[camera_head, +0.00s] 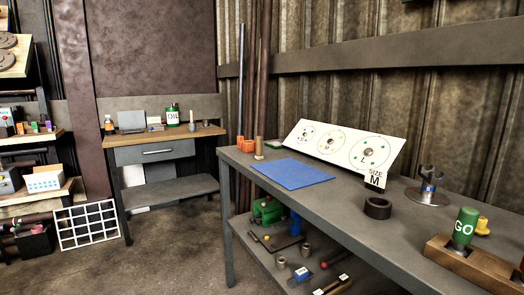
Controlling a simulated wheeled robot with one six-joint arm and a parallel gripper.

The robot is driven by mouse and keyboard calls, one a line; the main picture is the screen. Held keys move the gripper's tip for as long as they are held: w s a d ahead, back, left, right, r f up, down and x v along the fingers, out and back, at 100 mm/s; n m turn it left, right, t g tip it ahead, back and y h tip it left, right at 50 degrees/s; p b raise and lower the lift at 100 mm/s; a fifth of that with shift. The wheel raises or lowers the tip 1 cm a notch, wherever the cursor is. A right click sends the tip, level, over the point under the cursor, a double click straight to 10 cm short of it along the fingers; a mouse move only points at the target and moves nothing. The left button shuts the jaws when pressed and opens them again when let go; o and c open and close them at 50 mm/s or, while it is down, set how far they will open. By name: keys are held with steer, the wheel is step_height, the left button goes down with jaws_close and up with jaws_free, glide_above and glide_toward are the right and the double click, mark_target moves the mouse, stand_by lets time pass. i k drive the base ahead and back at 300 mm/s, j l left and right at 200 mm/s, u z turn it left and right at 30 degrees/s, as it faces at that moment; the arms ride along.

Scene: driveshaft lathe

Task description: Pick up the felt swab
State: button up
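I cannot make out the felt swab for certain. A small upright tan piece (259,147) stands at the far left end of the grey workbench, beside an orange holder (245,145). My gripper does not show in this view.
The grey workbench (345,198) carries a blue mat (293,171), a tilted white board (343,150), a black ring (378,207), a forked stand (428,185) and a green GO gauge (465,227) in a wooden block. Open floor (170,262) lies left of it.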

mark_target(259, 139)
steer(key=i+j, duration=0.1)
steer(key=i, duration=0.45)
steer(key=i+j+z, duration=0.1)
steer(key=i, duration=0.45)
steer(key=i+j, duration=0.15)
steer(key=i, duration=0.4)
steer(key=i+j+z, duration=0.1)
steer(key=i, duration=0.45)
